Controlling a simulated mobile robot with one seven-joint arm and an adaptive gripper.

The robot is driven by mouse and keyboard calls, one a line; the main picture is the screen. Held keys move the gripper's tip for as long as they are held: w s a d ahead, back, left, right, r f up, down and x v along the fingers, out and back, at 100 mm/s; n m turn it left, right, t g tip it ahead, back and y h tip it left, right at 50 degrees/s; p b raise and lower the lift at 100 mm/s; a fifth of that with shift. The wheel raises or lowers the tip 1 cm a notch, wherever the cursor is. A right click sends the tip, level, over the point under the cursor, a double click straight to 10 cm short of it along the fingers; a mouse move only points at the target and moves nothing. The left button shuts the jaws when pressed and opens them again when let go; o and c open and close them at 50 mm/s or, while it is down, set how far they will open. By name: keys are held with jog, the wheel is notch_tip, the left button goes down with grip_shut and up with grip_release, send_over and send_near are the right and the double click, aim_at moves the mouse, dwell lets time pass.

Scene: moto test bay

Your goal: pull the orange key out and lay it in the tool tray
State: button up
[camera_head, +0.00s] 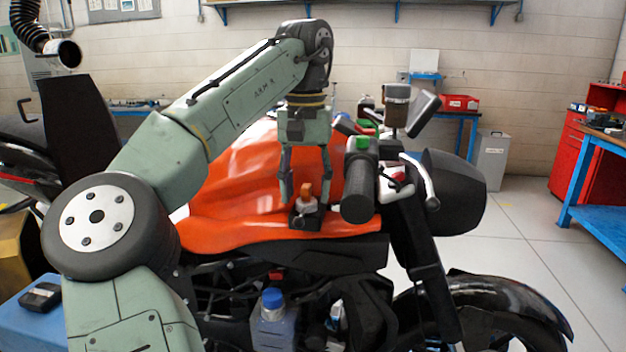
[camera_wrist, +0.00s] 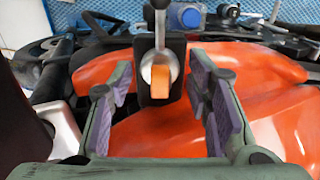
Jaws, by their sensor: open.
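The orange key (camera_head: 306,190) stands in a silver round lock on a small black block on top of the orange motorcycle body. In the wrist view the orange key (camera_wrist: 160,80) shows in front of the silver lock on the black block (camera_wrist: 155,97). My gripper (camera_head: 305,197) points down over it, with its fingers on either side of the key in the head view. In the wrist view my gripper (camera_wrist: 162,95) is open, its purple pads wide apart with gaps to the key. I cannot tell for certain which thing is the tool tray.
The black handlebar grip (camera_head: 358,188) stands close to the right of my gripper. A blue surface (camera_head: 18,322) at the lower left carries a small black object (camera_head: 40,297). A red bin (camera_head: 459,103) sits on a far blue table. A blue-capped bottle (camera_head: 273,318) stands low in the bike.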

jog(key=shift+w+d, duration=0.1)
jog(key=shift+w, duration=0.25)
jog(key=shift+s+r, duration=0.1)
jog(key=shift+s, duration=0.1)
jog(key=shift+w+f, duration=0.1)
jog(key=shift+f, duration=0.75)
grip_shut()
dwell(0.7)
jog(key=o, duration=0.5)
grip_release()
